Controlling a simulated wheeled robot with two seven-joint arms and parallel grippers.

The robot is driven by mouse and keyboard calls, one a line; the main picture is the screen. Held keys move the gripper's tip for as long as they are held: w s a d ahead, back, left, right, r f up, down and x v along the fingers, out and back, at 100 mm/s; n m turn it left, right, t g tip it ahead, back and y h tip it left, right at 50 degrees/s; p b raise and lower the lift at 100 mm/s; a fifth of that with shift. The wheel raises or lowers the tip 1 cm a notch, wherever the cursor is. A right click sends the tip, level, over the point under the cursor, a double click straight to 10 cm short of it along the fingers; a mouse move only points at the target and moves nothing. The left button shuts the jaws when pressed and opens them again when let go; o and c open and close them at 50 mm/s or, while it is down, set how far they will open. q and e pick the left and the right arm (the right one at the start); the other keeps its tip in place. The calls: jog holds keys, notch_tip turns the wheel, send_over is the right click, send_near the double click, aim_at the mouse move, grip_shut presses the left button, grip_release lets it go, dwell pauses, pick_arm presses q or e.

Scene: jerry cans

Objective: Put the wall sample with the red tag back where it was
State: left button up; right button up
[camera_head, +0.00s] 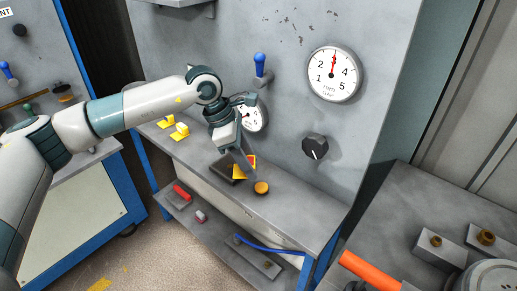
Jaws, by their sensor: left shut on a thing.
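My left gripper (243,157) reaches down over the grey bench from the left and is shut on a small yellow piece (243,170). The piece is at a dark flat block or tray (226,167) on the bench; I cannot tell whether the two touch. The gripper hides part of both. No red tag shows clearly, so I cannot tell whether the held piece is the wall sample. Two other yellow pieces, one at the back (166,121) and one nearer (180,131), stand at the bench's left end. My right gripper is not in view.
An orange round knob (261,187) is close to the gripper. A gauge panel with a large dial (334,74), blue lever (260,65) and black knob (315,147) rises behind the bench. The lower shelf holds a red item (182,193) and a blue handle (268,246).

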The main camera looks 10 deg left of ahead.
pick_arm(q)
jog(key=s+a+f+m+g+y, duration=0.1)
jog(key=s+a+m+g+y, duration=0.1)
jog(key=s+a+m, duration=0.3)
jog(key=s+a+f+m+g+y, duration=0.2)
jog(key=s+a+m, duration=0.4)
jog(key=s+m, duration=0.6)
jog(key=shift+s+a+m+g, duration=0.2)
jog(key=shift+m+g, duration=0.3)
jog(key=shift+m, duration=0.7)
